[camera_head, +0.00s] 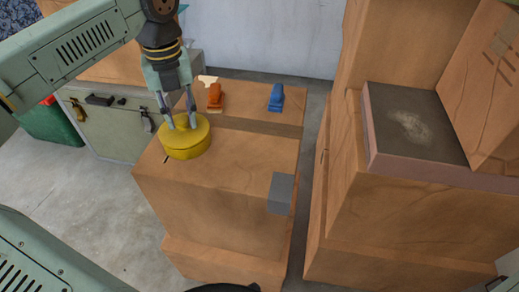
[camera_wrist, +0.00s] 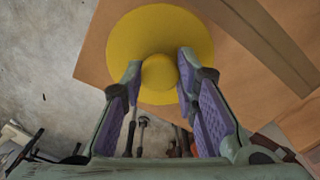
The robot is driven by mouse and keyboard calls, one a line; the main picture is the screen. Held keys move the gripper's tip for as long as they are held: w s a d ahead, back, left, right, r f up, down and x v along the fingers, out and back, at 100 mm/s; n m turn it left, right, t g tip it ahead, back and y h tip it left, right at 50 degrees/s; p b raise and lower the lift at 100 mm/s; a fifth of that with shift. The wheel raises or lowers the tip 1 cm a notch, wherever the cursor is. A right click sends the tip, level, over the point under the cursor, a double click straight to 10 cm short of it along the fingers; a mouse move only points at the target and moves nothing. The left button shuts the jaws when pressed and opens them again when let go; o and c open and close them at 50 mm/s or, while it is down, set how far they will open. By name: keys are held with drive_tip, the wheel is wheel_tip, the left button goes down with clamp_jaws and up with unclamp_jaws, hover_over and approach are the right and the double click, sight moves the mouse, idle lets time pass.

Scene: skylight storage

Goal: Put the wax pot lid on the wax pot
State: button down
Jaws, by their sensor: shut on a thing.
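The wax pot lid is a yellow round disc with a ball knob. It shows in the wrist view (camera_wrist: 195,35) and, from the side, in the head view (camera_head: 203,127). My gripper (camera_head: 181,125) points down from above, and its two purple-padded fingers (camera_wrist: 160,66) are shut on the knob. The yellow side wall below the disc, which looks like the wax pot (camera_head: 186,153), is at the left edge of the cardboard box top. Lid and wall line up in the head view with no clear gap. I cannot tell whether the lid is fully seated.
The pot is on a tall cardboard box (camera_head: 240,162). More boxes (camera_head: 420,212) rise to the right; the box's middle is clear.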

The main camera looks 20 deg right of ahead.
drive_tip(key=shift+f, duration=0.25)
drive_tip(key=c, duration=1.2)
unclamp_jaws()
drive_tip(key=shift+r, duration=0.2)
drive_tip(key=shift+r+p, duration=2.75)
drive_tip(key=shift+r, duration=1.1)
wheel_tip(320, 180, up, 12)
